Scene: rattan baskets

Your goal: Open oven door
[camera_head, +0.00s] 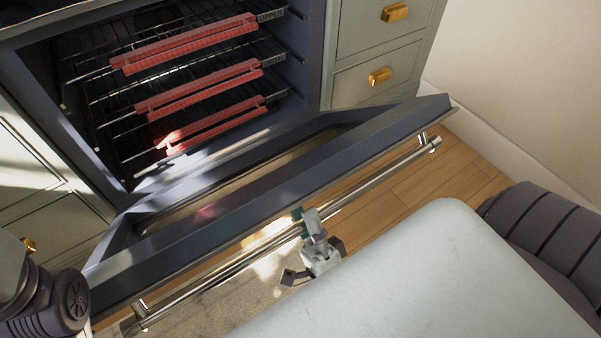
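The oven door (290,185) is tilted far down and outward, so the oven's inside shows. A long metal handle bar (225,268) runs along the door's outer side. My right gripper (309,225) is at the middle of this bar, with a finger part overlapping it. I cannot tell whether its fingers are closed around the bar or only touch it. My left gripper is not seen; only part of my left arm shows at the lower left edge. The oven cavity (88,125) holds several wire racks with red guards (185,44) on their front edges.
Cabinet drawers with brass knobs (380,76) stand right of the oven, and more cabinets (40,225) stand left. A white wall (530,80) rises at the right. Wooden floor (440,170) shows between door and wall. My pale body part covers the lower right.

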